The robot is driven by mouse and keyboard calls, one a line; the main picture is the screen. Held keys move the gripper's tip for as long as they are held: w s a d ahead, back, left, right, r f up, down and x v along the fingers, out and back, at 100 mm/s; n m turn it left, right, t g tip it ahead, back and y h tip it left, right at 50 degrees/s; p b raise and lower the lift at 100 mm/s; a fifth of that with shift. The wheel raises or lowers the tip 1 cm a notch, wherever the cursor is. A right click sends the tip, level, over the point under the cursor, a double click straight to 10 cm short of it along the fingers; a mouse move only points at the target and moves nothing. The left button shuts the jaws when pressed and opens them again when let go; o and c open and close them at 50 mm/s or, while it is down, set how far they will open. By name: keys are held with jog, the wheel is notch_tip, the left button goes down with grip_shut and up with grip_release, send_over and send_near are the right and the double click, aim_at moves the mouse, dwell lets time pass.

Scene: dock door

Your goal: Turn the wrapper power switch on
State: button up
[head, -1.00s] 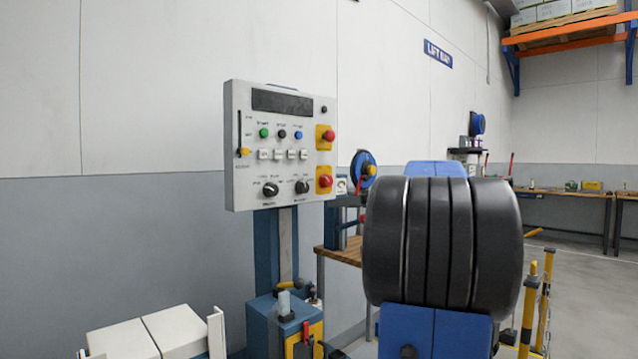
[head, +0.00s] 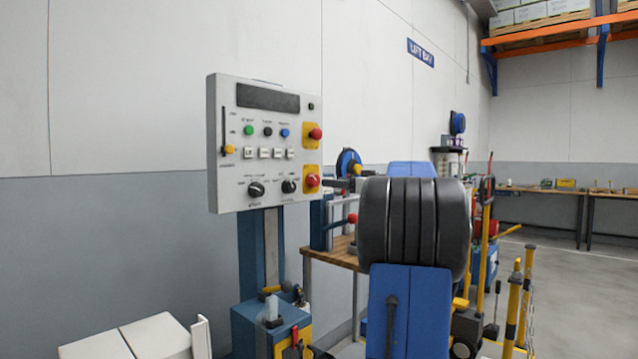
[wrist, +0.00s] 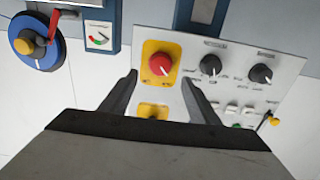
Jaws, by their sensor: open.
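The grey control panel (head: 262,110) stands on a blue post. On its right side are two yellow plates, an upper one with a red button (head: 315,133) and a lower one with a red knob (head: 312,180). Two black knobs (head: 256,189) sit along the bottom row. I cannot read which is the power switch. In the wrist view the panel appears upside down. My gripper (wrist: 160,77) is open, its fingers either side of the lower red knob (wrist: 161,63) in the picture. Contact is not visible. The upper yellow plate (wrist: 153,109) is partly hidden by my gripper.
A wooden bench (head: 335,252) stands behind my arm. White boxes (head: 125,340) are at lower left. Yellow posts with a chain (head: 514,300) stand at right, with open floor beyond.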

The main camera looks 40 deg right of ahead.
aim_at(317, 181)
jog(key=w, duration=0.8)
jog(key=shift+w+a, duration=0.3)
jog(key=shift+a, duration=0.05)
jog(key=c, duration=1.1)
